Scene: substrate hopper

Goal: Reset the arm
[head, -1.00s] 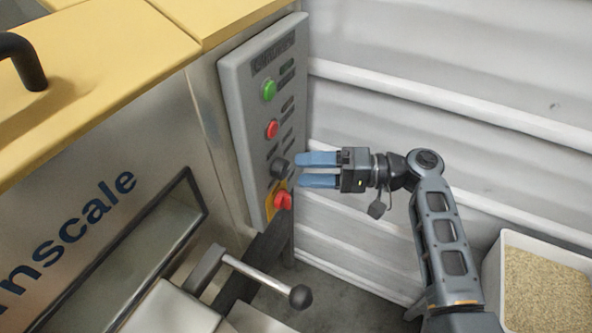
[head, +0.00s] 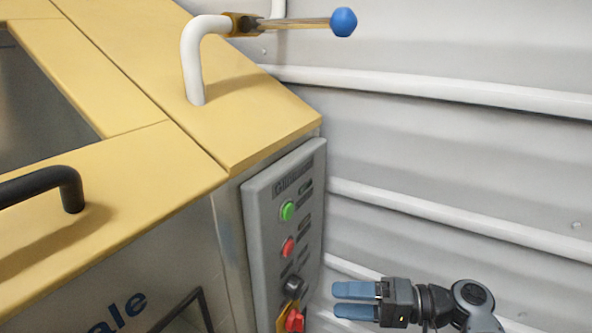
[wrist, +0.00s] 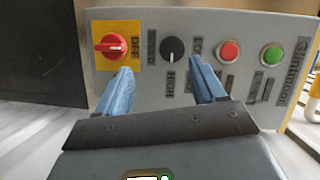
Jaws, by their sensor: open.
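My gripper (head: 356,300) has two blue fingers, which are apart with nothing between them. In the head view it is at the lower right, to the right of the grey control panel (head: 258,222). In the wrist view the fingers of my gripper (wrist: 160,82) point at the panel, with the black knob (wrist: 172,50) showing between and beyond them. The red switch (wrist: 110,46) on its yellow plate is left of the knob. I cannot tell the exact gap between the fingertips and the panel.
The panel also carries a green button (head: 287,211) and a red button (head: 288,247). The yellow-topped machine (head: 110,170) fills the left. A white pipe (head: 193,62) with a blue-ended lever (head: 343,22) stands on it. A ribbed grey wall (head: 450,150) is behind.

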